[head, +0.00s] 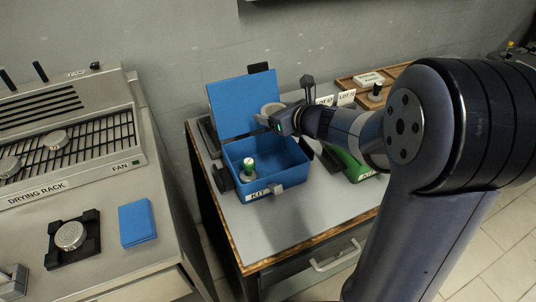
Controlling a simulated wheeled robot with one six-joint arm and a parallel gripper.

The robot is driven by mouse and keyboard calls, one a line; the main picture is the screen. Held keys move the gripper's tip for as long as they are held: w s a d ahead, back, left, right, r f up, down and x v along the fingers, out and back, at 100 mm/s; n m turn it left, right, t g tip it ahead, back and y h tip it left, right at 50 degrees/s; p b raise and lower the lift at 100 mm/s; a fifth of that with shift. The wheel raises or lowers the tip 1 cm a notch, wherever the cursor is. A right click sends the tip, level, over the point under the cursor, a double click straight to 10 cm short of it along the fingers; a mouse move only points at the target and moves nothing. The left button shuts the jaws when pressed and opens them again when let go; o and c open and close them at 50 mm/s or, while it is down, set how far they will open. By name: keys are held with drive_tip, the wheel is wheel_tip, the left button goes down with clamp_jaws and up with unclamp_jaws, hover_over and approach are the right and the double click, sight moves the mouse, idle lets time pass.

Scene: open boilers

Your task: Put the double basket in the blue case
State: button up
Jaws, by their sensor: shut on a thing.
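The blue case (238,178), labelled KIT, stands open on the grey table, with its lid (243,103) raised at the back. A green-topped item (248,165) on a round metal base is inside at the left. My gripper (277,121) is above the back of the case, in front of the lid's right edge. It is shut on a pale, round metal piece, seemingly the double basket (270,108), which is partly hidden by the fingers. I cannot tell its exact type at this size. The case's right part looks empty.
A green case (348,164) sits right of the blue one, partly behind my arm. A wooden tray (358,84) lies at the back. At left, a drying rack (62,152) holds round metal baskets (56,139); another basket (70,236) sits on a black stand beside a blue cloth (137,222).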

wheel_tip(320, 180, down, 8)
drive_tip(key=shift+f+b, duration=0.25)
drive_tip(key=shift+b, duration=0.85)
drive_tip(key=shift+s+f+b, duration=0.15)
drive_tip(key=shift+f+b, duration=0.5)
drive_tip(key=shift+b, duration=0.1)
drive_tip(key=o, duration=0.7)
drive_tip(key=shift+s+f, duration=0.15)
drive_tip(key=shift+d, duration=0.1)
drive_tip(key=shift+r+p, duration=0.75)
drive_tip(key=shift+p, duration=0.25)
drive_tip(key=v, duration=0.6)
drive_tip(key=p+v, duration=0.1)
drive_tip(key=v, duration=0.4)
drive_tip(key=shift+s+d+r, duration=0.15)
drive_tip(key=shift+d+r, duration=0.05)
drive_tip(key=shift+r, duration=0.2)
